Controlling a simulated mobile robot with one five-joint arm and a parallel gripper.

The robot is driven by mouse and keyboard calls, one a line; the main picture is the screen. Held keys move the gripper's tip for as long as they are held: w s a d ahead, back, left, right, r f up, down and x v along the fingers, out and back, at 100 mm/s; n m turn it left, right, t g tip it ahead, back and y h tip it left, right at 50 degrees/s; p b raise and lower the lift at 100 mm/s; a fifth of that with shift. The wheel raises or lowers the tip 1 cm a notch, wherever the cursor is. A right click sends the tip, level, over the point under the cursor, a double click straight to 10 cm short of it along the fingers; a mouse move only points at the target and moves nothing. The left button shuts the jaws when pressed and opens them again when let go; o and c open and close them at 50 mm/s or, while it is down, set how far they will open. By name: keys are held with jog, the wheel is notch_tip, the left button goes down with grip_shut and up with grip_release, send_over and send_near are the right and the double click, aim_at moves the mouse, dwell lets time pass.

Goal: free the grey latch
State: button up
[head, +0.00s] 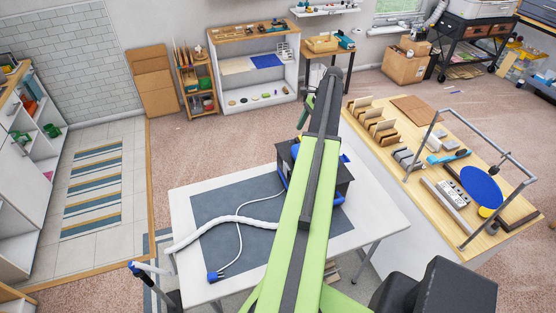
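No grey latch can be made out in the head view. A dark box-shaped machine (343,180) with blue parts stands on the white table (390,222), largely hidden behind my green and dark arm. A white hose (205,229) runs left from the machine across the grey mat (225,205). A thin cable ends in a blue plug (214,276) at the mat's front left. My arm rises across the middle of the view and hides what lies behind it. My gripper's fingers cannot be seen.
A wooden workbench (440,120) on the right holds blocks, a blue disc (481,185) and a grey tubular frame (499,150). White shelving (255,78) stands at the back. The mat's left part is mostly free.

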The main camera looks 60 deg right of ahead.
aim_at(286, 164)
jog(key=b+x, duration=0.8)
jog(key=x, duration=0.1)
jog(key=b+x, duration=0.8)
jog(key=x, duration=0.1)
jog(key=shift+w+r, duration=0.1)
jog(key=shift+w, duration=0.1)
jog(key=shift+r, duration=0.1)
